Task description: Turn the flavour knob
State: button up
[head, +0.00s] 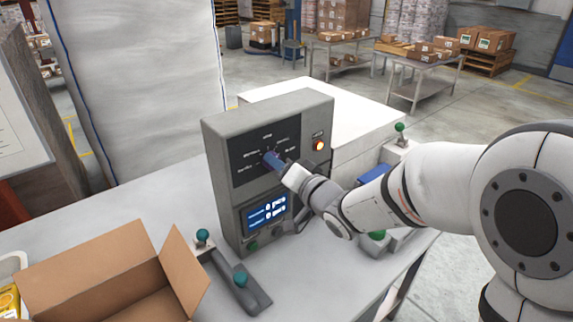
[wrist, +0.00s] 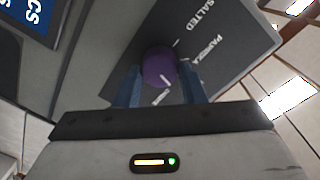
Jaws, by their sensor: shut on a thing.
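The flavour knob is a round purple knob (wrist: 158,64) on the dark dial plate of a grey control box (head: 218,165). A pale line marks it, and labels ring it; "SALTED" and "PAPRIKA" can be read in the wrist view. My gripper (head: 274,161) reaches the dial from the right in the head view. Its two blue fingers are shut on the knob, one on each side, in the wrist view (wrist: 160,74). In the head view the fingers hide most of the knob. I cannot tell which label the knob points to.
Below the dial is a lit blue display (head: 266,211). An orange-lit button (head: 318,145) is at the box's upper right. An open cardboard box (head: 90,268) and a grey lever unit with teal knobs (head: 240,280) stand on the table at the left front.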

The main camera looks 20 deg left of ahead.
jog(key=m+p, duration=0.1)
jog(key=m, duration=0.1)
jog(key=m+p, duration=0.1)
jog(key=m, duration=0.2)
jog(key=shift+a+r+g, duration=0.15)
jog(key=shift+r+g, duration=0.05)
jog(key=shift+g, duration=0.1)
jog(key=shift+m, duration=0.4)
jog(key=o, duration=0.8)
jog(key=shift+a+f, duration=0.15)
jog(key=shift+o, duration=0.9)
jog(key=shift+f, duration=0.1)
jog(key=b+v, duration=0.1)
jog(key=v, duration=0.7)
